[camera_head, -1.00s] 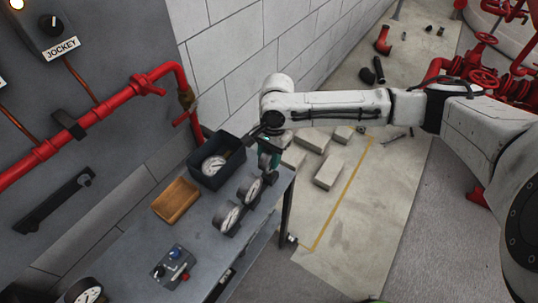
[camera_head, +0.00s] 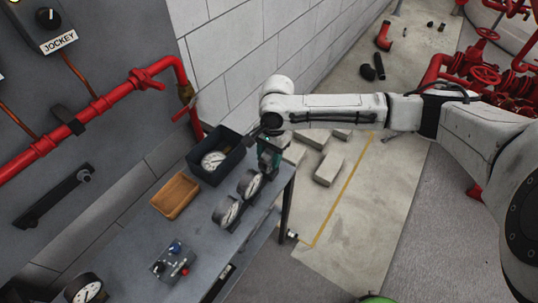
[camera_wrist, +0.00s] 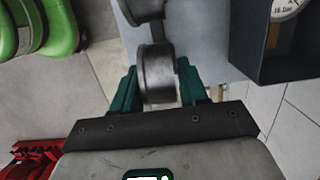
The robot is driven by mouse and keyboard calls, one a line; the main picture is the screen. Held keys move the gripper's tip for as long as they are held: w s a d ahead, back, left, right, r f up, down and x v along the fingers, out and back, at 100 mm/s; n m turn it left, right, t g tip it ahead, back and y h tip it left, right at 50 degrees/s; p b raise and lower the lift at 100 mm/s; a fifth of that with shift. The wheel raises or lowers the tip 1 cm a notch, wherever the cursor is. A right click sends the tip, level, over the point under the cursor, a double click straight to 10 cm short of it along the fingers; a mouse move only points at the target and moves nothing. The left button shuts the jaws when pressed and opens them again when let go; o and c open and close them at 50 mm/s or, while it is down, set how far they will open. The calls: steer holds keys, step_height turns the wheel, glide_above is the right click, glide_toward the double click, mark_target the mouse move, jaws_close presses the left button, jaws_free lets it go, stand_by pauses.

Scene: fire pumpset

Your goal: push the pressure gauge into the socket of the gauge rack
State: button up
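Two round pressure gauges with white faces and dark rims stand side by side at the table's right edge in the head view. The nearer gauge (camera_head: 226,211) stands clear of my gripper. The farther gauge (camera_head: 250,183) is right beside my gripper (camera_head: 268,170). In the wrist view, the green fingers of my gripper (camera_wrist: 160,92) are on either side of a grey cylindrical gauge body (camera_wrist: 157,75) and look closed on it. The other gauge body (camera_wrist: 142,8) shows beyond.
A black bin (camera_head: 232,168) holding another gauge (camera_head: 213,160) stands close to my gripper. A wooden tray (camera_head: 174,196), a switch box (camera_head: 172,262) and a further gauge (camera_head: 84,289) are on the table (camera_head: 128,252). Red pipe (camera_head: 105,103) runs along the wall.

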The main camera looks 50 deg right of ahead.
steer(key=o, duration=0.4)
steer(key=shift+r, duration=0.1)
steer(key=r, duration=0.3)
steer(key=d+r, duration=0.1)
steer(key=r, duration=0.6)
steer(key=shift+d+r+b, duration=0.25)
steer(key=shift+d+b, duration=0.05)
steer(key=shift+d, duration=0.1)
